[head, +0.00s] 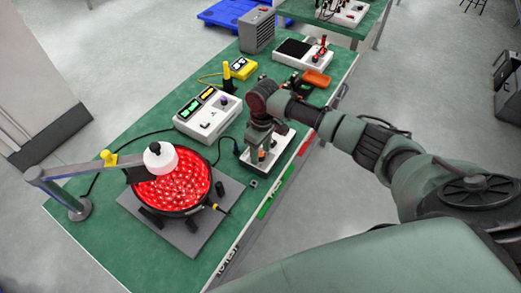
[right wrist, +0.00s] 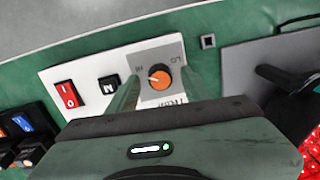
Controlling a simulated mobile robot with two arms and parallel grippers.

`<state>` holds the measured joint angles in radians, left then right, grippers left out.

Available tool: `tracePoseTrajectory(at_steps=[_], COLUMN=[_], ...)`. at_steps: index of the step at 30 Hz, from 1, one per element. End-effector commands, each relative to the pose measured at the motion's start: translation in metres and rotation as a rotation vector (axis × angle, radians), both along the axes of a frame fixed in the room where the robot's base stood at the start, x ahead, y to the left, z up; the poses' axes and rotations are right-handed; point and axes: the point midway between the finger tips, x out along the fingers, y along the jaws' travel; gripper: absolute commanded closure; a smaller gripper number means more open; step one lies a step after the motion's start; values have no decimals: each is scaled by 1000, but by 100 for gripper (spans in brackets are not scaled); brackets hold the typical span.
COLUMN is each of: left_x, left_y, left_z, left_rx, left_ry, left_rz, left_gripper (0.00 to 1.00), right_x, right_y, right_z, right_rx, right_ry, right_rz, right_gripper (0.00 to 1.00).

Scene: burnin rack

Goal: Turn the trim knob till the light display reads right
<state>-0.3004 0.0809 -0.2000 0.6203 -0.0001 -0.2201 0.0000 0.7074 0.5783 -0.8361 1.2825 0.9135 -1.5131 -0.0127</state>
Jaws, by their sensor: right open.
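The orange trim knob (right wrist: 160,77) has a pale pointer mark and sits on a grey plate of a white control panel (right wrist: 92,72), above a partly hidden TRIM label. My right gripper (right wrist: 157,84) is open, with one finger on each side of the knob; I cannot tell whether they touch it. My left gripper is out of view.
A red-lit round lamp (head: 160,205) stands on a grey plate left of the panel. The panel also bears a red rocker switch (right wrist: 67,95) and a black switch (right wrist: 109,88). A yellow meter (head: 243,68) stands farther back. The bench's front edge is close.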

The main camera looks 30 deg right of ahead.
Motion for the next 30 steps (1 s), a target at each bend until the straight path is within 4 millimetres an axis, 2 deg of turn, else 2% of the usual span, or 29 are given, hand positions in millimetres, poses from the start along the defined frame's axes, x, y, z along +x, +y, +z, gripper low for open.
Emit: tracePoseTrajectory(at_steps=[4, 9, 10, 20, 30], left_x=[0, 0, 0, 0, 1], left_y=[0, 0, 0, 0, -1], left_z=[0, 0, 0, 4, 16], left_rx=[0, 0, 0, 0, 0], left_ry=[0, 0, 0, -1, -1], left_rz=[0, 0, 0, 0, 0], left_gripper=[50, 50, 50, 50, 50], right_x=[0, 0, 0, 0, 1], right_y=[0, 0, 0, 0, 2], right_z=[0, 0, 0, 2, 3], right_rx=[0, 0, 0, 1, 4], right_ry=[0, 0, 0, 0, 0], right_rz=[0, 0, 0, 41, 257], right_gripper=[50, 98, 100, 100, 100])
